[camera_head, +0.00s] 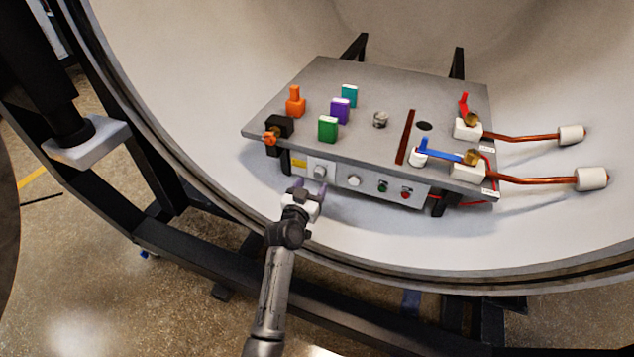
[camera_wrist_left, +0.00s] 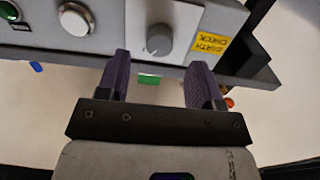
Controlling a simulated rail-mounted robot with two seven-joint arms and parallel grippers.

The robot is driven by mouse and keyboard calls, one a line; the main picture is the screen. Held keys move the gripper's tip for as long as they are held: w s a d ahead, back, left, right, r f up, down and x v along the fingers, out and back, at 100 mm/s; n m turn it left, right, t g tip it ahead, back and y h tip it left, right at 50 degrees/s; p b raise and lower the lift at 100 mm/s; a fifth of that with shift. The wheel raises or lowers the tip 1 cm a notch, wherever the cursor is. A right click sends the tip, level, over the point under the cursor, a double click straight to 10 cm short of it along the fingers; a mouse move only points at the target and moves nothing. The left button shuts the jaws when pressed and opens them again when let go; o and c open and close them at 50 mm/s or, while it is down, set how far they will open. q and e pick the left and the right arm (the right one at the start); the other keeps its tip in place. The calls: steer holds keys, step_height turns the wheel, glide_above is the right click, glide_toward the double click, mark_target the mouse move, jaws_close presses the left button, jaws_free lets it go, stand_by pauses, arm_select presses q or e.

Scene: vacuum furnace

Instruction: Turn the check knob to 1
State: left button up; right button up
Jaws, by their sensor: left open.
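The check knob (camera_head: 320,171) is a round grey knob on a light plate at the left of the front panel. In the left wrist view the knob (camera_wrist_left: 158,40) has a pale pointer mark, and a yellow label (camera_wrist_left: 211,45) reading "EARTH CHECK" is beside it. My left gripper (camera_head: 310,185) is open in front of the panel. In the left wrist view its two purple fingers (camera_wrist_left: 160,65) lie to either side of the knob, apart from it and empty between. The scale numbers are not readable. My right gripper is not in view.
The grey table (camera_head: 380,85) stands inside the pale curved chamber (camera_head: 220,70). A white button (camera_head: 354,181), a green button (camera_head: 383,186) and a red button (camera_head: 405,191) are right of the knob. A black block with an orange part (camera_head: 272,137) sits at the table's left corner.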

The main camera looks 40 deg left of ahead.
mark_target(319, 176)
arm_select(q)
steer(key=shift+b+x, duration=0.7)
steer(key=shift+x, duration=1.45)
steer(key=shift+c, duration=0.3)
steer(key=c, duration=0.9)
steer(key=shift+o, duration=0.2)
steer(key=shift+r+n+p, duration=0.15)
steer(key=shift+n+p, duration=0.35)
steer(key=shift+p, duration=0.25)
steer(key=n+p, duration=0.3)
steer(key=shift+r+p, duration=0.1)
steer(key=shift+p, duration=0.2)
steer(key=shift+n+p, duration=0.7)
steer(key=shift+n, duration=0.3)
steer(key=n+p, duration=0.2)
steer(key=n, duration=0.1)
steer(key=shift+n, duration=0.3)
steer(key=shift+n+p, duration=0.75)
steer(key=shift+n, duration=1.35)
